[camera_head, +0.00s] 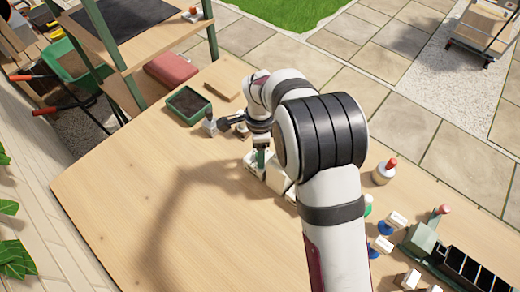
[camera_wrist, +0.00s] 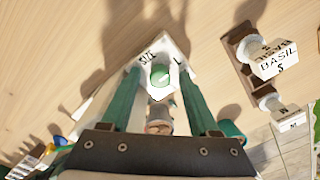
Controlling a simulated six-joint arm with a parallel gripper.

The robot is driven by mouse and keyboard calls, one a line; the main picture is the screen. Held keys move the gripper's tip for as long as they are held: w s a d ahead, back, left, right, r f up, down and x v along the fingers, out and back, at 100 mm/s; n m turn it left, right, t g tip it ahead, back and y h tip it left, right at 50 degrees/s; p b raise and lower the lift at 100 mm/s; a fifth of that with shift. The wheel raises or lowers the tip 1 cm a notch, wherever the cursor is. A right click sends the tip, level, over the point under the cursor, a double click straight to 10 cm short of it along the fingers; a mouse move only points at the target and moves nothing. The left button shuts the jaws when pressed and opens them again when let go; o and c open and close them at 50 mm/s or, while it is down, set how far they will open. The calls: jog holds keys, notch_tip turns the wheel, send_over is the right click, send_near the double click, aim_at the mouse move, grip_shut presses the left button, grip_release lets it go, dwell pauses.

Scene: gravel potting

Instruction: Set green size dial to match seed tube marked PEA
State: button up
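The green size dial (camera_wrist: 160,75) sits on a white block (camera_wrist: 172,48) lettered SIZE, with an L on its right side. The dial's exact setting is too small to read. My gripper (camera_wrist: 160,80) has its two green fingers apart, one on each side of the dial, with gaps showing between them and it. In the head view my gripper (camera_head: 262,158) points down at a white block (camera_head: 250,165), partly hidden by my arm. A tube labelled BASIL S (camera_wrist: 275,60) stands in a brown wooden holder (camera_wrist: 238,36). I cannot read a PEA label in either view.
Another labelled tube (camera_wrist: 288,115) is at the right, marked M. A green soil tray (camera_head: 188,105) is at the back. A red-capped bottle (camera_head: 384,172) and a black compartment tray (camera_head: 475,270) are at the right. The table's left half is clear.

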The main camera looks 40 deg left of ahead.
notch_tip(320, 180, up, 16)
dwell(0.6)
jog(key=shift+f, duration=0.1)
jog(key=d+r+n, duration=0.1)
jog(key=d+r, duration=0.1)
jog(key=d, duration=0.7)
jog(key=d+r, duration=0.3)
jog(key=d, duration=0.6)
jog(key=s+d+f+n+y, duration=0.1)
jog(key=s+d+f, duration=0.1)
jog(key=s+d, duration=0.5)
jog(key=s+d+f+n, duration=0.1)
jog(key=s+d+f, duration=0.1)
jog(key=s+d, duration=0.6)
jog(key=shift+d+f+y, duration=0.4)
jog(key=shift+d, duration=0.15)
